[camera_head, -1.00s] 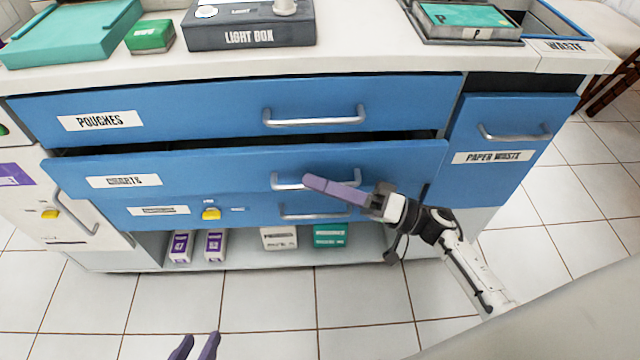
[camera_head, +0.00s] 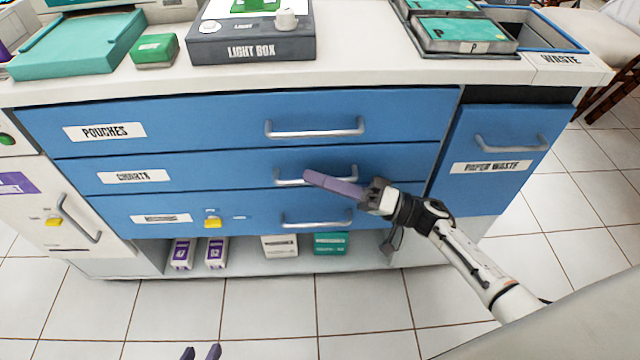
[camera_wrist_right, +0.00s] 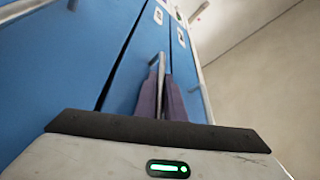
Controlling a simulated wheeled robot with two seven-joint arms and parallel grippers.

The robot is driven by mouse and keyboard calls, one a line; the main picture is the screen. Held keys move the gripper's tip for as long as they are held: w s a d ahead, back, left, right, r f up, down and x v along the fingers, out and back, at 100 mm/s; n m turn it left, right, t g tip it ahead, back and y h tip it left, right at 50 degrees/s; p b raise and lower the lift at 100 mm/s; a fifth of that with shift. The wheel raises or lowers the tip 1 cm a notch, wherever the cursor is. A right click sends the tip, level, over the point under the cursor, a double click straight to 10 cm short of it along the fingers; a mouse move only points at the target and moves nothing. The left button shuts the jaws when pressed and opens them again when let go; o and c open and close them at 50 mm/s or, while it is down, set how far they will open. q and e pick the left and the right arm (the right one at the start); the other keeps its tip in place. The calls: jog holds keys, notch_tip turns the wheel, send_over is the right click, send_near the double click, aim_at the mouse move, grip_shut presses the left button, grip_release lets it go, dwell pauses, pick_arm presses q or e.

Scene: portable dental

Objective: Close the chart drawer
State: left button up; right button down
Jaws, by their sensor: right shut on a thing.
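The chart drawer (camera_head: 220,172) is the blue middle drawer labelled "CHARTS" in the head view. Its front looks flush with the drawers above and below. Its silver handle (camera_head: 288,177) is partly hidden behind my right gripper (camera_head: 308,176). The purple fingers of my right gripper are shut on this handle. In the right wrist view, the fingers (camera_wrist_right: 161,95) close around the handle bar (camera_wrist_right: 160,66) against the blue front.
The pouches drawer (camera_head: 200,118) is above and another blue drawer (camera_head: 250,222) with a yellow latch is below. The paper waste front (camera_head: 490,190) is at the right. Small boxes stand on the low shelf (camera_head: 365,259). The tiled floor in front is clear.

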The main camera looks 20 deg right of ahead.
jog(key=shift+w+d, duration=0.1)
jog(key=shift+w, duration=0.1)
jog(key=c, duration=2.1)
grip_release()
jog(key=shift+s+d+f, duration=0.1)
jog(key=shift+d, duration=0.15)
jog(key=v, duration=0.9)
jog(key=shift+s+d+p, duration=0.25)
jog(key=shift+s+p, duration=0.1)
